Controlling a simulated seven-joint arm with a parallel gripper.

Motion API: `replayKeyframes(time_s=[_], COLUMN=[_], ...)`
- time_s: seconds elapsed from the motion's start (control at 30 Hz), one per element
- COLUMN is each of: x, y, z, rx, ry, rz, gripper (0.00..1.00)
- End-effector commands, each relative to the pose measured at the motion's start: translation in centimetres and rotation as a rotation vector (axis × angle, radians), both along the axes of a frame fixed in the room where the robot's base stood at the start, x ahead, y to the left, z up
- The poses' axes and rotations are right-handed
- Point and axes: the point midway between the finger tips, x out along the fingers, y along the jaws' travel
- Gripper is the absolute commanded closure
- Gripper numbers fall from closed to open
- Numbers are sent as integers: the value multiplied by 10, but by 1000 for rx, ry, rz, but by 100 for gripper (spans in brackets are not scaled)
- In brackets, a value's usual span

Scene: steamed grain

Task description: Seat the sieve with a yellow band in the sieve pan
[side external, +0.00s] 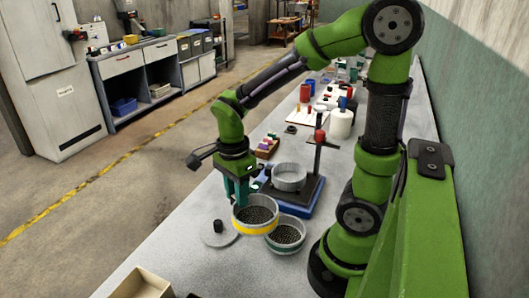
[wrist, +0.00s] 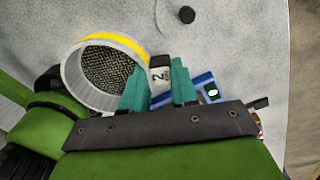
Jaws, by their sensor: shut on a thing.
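The sieve with a yellow band (side external: 257,228) is a grey ring with a dark mesh floor. It also shows in the wrist view (wrist: 72,75). My gripper (wrist: 160,88) is shut on its light tab marked "2", between the teal fingers. In the side view my gripper (side external: 237,197) is at the sieve's back left rim. A plain grey round vessel (side external: 289,184), which looks like the sieve pan, sits on a blue-edged stand behind and to the right. I cannot tell whether the held sieve touches the table.
A sieve with a green band (side external: 286,249) is close beside the yellow one, to the right. A grey lid with a dark knob (side external: 219,239) lies at left. The stand's post (side external: 317,160) rises beside the vessel. An open box (side external: 140,285) is at the front.

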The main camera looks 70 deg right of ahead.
Motion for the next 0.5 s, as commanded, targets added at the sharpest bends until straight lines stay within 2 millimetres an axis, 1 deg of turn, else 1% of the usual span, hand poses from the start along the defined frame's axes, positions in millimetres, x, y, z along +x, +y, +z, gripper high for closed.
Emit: replayKeyframes(time_s=[0.03,0.13,0.17,0.2,0.27,0.3,0.4,0.5], x=[6,14,15,16,15,13,7,3], y=[-24,-68,-81,-99,-127,-145,-184,-208], z=[1,5,6,7,10,12,17,22], rx=[1,4,5,6,6,6,4,3], ry=[2,0,-1,-2,-4,-5,-9,-14], rz=[-38,-60,-61,-59,-48,-33,29,118], gripper=[100,100,100,100,100,100,100,100])
